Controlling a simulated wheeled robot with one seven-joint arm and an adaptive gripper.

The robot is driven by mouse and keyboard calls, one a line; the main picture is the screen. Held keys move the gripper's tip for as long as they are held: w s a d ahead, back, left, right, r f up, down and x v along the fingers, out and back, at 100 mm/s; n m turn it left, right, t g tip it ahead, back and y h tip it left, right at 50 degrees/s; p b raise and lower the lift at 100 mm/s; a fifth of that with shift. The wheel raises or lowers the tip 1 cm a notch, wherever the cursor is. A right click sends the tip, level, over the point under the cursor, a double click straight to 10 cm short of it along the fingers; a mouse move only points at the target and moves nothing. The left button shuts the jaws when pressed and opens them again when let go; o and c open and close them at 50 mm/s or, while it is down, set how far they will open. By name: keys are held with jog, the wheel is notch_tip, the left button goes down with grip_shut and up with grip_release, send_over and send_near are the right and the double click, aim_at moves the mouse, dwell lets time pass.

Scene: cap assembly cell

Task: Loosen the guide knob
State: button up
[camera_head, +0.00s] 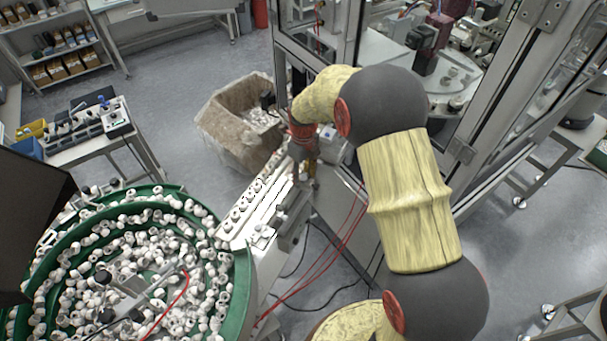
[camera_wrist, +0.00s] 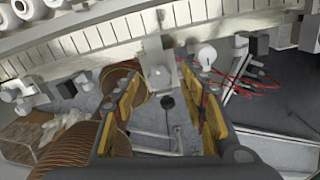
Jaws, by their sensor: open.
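My gripper (camera_wrist: 160,84) is open in the wrist view, with yellow pads on both dark fingers and nothing held between them. A grey bracket (camera_wrist: 158,76) on the guide rail stands beyond and between the fingertips. A small dark knob-like end (camera_wrist: 167,102) shows below it in the gap; I cannot tell for sure whether it is the guide knob. A white round knob (camera_wrist: 206,55) stands just beyond the right finger. In the head view my gripper (camera_head: 303,178) points down at the far part of the rail, and the arm partly hides that spot.
The linear rail (camera_head: 262,205) carries a row of white caps from the green bowl feeder (camera_head: 165,190). A cardboard box (camera_head: 215,125) stands left of the rail's far end. Red cables (camera_head: 335,240) hang on the right. The glass-framed machine (camera_head: 370,45) stands close behind my arm.

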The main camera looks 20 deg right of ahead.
jog(key=shift+c, duration=0.7)
grip_shut()
jog(key=n+b, duration=0.1)
jog(key=n, duration=0.4)
jog(key=shift+n+b, duration=0.3)
jog(key=shift+b, duration=0.1)
jog(key=n+b, duration=0.1)
jog(key=n, duration=0.3)
jog(key=shift+w+n, duration=0.1)
jog(key=shift+n, duration=0.3)
jog(key=shift+o, duration=0.7)
grip_release()
